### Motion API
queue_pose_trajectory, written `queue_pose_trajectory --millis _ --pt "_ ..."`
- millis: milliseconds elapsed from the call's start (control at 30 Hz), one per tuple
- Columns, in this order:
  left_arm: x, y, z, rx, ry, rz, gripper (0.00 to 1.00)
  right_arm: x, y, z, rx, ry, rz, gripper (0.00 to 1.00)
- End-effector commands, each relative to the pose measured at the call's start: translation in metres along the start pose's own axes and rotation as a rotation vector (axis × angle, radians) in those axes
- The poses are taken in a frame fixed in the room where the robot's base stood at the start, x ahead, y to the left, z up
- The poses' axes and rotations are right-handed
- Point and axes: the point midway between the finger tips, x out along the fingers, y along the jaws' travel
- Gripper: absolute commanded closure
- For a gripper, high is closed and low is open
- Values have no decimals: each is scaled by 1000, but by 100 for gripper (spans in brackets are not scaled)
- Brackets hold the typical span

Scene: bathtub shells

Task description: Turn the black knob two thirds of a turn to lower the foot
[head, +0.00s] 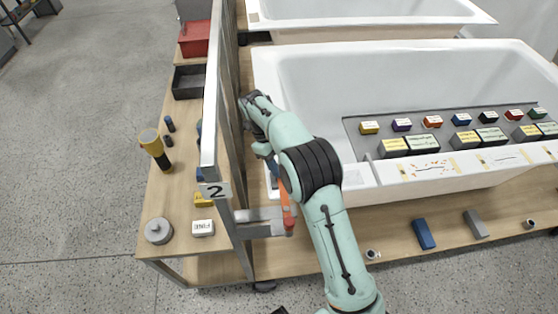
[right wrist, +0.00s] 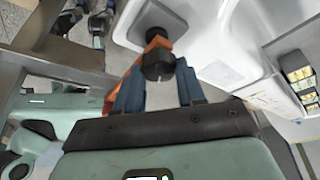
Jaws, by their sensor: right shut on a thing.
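The black knob (right wrist: 158,66) shows in the right wrist view, with a pale mark on its face. My right gripper (right wrist: 160,74) has its blue fingers on either side of the knob and is shut on it. An orange bracket (right wrist: 127,88) runs behind the knob and gripper; its lower end also shows in the head view (head: 286,206). In the head view my right arm reaches to the left end of the white bathtub shell (head: 262,80) and hides the knob. The foot's underside cannot be made out. My left gripper is in neither view.
An upright metal frame (head: 210,110) with a "2" tag stands close left of my arm. A wooden bench (head: 160,200) holds a yellow-and-black tool (head: 154,148), a grey disc (head: 158,231) and a black tray (head: 188,82). Small labelled blocks stand along the tub. Open floor lies left.

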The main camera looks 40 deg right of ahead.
Motion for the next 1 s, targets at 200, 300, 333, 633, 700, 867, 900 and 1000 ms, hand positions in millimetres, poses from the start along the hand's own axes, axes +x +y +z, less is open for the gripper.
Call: queue_pose_trajectory --millis 200,300,333,633,700,867,900,1000 --pt "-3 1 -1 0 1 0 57 0 0 1 22 -2 9 92" --pt "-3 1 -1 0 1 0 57 0 0 1 23 -2 9 92" --pt "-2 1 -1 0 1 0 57 0 0 1 23 -2 9 92" --pt "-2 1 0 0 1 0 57 0 0 1 22 -2 9 35" --pt "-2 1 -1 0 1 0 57 0 0 1 21 -2 9 35" --pt "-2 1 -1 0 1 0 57 0 0 0 21 -1 9 35" --pt "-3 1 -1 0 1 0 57 0 0 0 21 -1 8 35" --pt "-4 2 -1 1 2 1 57 -5 0 1 22 -2 7 35"
